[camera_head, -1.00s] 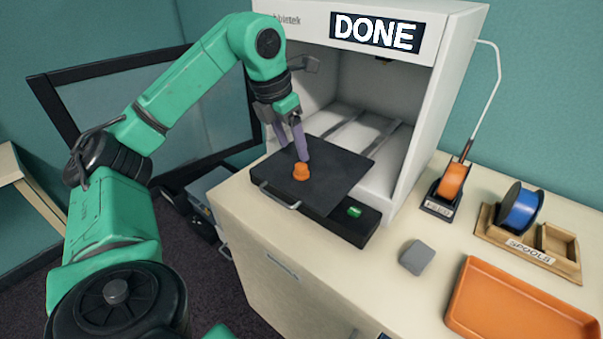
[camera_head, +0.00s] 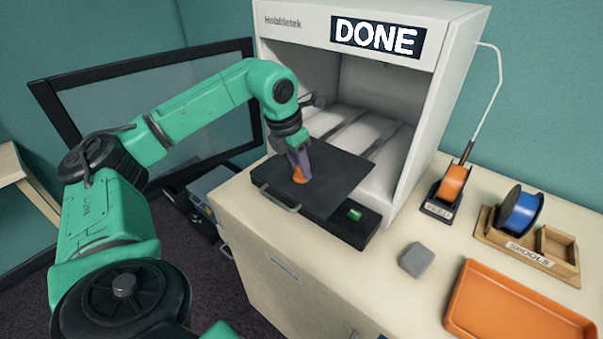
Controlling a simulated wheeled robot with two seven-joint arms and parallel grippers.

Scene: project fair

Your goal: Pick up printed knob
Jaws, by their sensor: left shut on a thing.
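The printed knob (camera_head: 300,180) is small and orange. It is on the dark build plate (camera_head: 340,178) in front of the white printer (camera_head: 375,80); its upper part is hidden behind my fingers. My left gripper (camera_head: 300,171) points down over the plate, its purple fingers shut on the knob. I cannot tell whether the knob is still touching the plate. My right gripper is not in view.
The printer's panel reads DONE. On the counter (camera_head: 300,250) are a grey block (camera_head: 416,260), an orange tray (camera_head: 520,305), a feed holder with an orange spool (camera_head: 452,183), and a wooden spool rack (camera_head: 560,262) with a blue spool (camera_head: 521,212). The counter front is clear.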

